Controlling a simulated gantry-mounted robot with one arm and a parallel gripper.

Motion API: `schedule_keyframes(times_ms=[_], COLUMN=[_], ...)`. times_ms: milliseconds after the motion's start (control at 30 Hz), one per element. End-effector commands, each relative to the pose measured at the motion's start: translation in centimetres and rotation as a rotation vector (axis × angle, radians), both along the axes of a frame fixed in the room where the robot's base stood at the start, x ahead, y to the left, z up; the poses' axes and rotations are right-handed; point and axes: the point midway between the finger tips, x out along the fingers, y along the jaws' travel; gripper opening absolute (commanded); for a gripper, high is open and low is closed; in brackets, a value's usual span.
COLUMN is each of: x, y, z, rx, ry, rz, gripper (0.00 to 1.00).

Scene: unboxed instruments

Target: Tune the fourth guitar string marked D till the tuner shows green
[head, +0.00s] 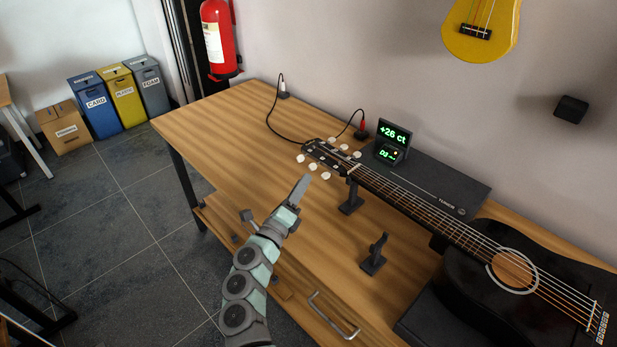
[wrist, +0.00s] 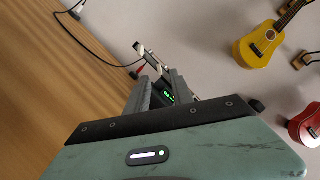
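A black guitar (head: 455,272) lies on the bench with its neck pointing left. Its headstock (head: 330,153) has white tuning pegs along both edges; the near-side pegs (head: 311,168) face my arm. Peg letters are too small to read. The tuner display (head: 394,133) reads "+26 ct" in green, with what looks like "D2" and a small orange dot below. My gripper (head: 303,183) is near the near-side pegs, apart from them and empty. In the wrist view, its fingers (wrist: 160,90) have a gap between them, with the green display (wrist: 168,97) and part of the headstock (wrist: 150,58) beyond.
The dark tuner box (head: 440,187) lies behind the neck. A black stand (head: 351,198) is under the neck, and another upright piece (head: 374,256) stands in front. Cables (head: 272,118) run at the back. The bench's left part (head: 215,125) is clear. A yellow ukulele (head: 480,30) hangs above.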

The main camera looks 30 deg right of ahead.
Motion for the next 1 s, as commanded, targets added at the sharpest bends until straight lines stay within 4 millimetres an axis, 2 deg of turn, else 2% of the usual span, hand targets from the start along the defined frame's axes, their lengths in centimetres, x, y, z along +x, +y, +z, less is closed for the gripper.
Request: schedule_keyframes(times_ms=[100,300,700,1000], x=[1.0,1.9,2.3,2.3], y=[-1.6,-3.4,-3.9,-3.9], z=[0.2,0.8,0.9,0.9], rx=[-0.001,-0.001,0.000,0.000], ry=[0.001,-0.001,0.002,0.001], rz=[0.001,0.001,0.000,0.000], gripper=[0.28,0.28,0.28,0.05])
